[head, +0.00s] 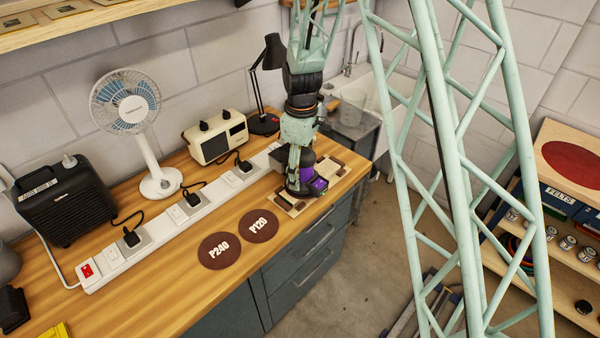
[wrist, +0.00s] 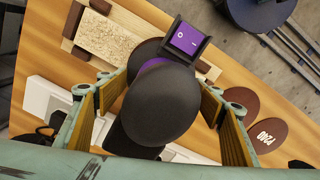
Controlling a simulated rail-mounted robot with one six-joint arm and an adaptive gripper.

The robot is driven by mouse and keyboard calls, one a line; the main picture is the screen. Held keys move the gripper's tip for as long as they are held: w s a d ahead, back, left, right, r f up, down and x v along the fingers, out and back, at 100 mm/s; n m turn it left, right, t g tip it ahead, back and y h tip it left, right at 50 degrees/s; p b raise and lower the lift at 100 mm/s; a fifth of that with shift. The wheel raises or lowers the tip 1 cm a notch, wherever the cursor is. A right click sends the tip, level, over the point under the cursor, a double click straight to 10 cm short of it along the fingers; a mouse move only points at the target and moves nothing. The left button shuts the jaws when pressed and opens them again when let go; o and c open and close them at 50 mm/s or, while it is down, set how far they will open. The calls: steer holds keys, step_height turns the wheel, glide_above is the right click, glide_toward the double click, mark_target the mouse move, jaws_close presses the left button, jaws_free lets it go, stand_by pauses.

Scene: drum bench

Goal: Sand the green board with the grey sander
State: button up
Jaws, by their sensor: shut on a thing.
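My gripper (head: 298,168) is shut on a dark grey-black sander with a purple panel (head: 318,185), at the right end of the bench. In the wrist view the sander (wrist: 155,105) sits between the two wood-padded fingers of my gripper (wrist: 160,92). A pale, speckled board (wrist: 112,38) with dark brown blocks at its ends lies beyond the sander. In the head view, pale and brown board pieces (head: 286,207) show around the sander, partly hidden by it. No plainly green board shows. I cannot tell whether the sander touches a board.
Dark red discs marked P240 (head: 220,250) and P120 (head: 251,226) lie on the bench. A long white power strip (head: 205,203) with several plugs runs behind them. A fan (head: 128,105), heater (head: 62,205), radio (head: 214,136) and black lamp (head: 265,122) stand further back.

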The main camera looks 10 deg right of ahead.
steer(key=shift+w+d+r, duration=0.1)
steer(key=shift+w+d, duration=0.6)
steer(key=shift+d, duration=0.2)
steer(key=shift+w+d+r, duration=0.1)
steer(key=shift+w+d, duration=0.6)
steer(key=shift+d, duration=0.15)
stand_by(1.6)
steer(key=shift+w+d+f, duration=0.2)
steer(key=shift+w+d, duration=0.4)
steer(key=shift+d, duration=0.3)
steer(key=shift+w+d+f, duration=0.2)
steer(key=shift+w+d, duration=0.4)
steer(key=shift+d, duration=0.3)
stand_by(1.2)
steer(key=shift+w+d+r, duration=0.2)
steer(key=shift+w+d, duration=0.85)
steer(key=shift+d, duration=0.2)
stand_by(0.4)
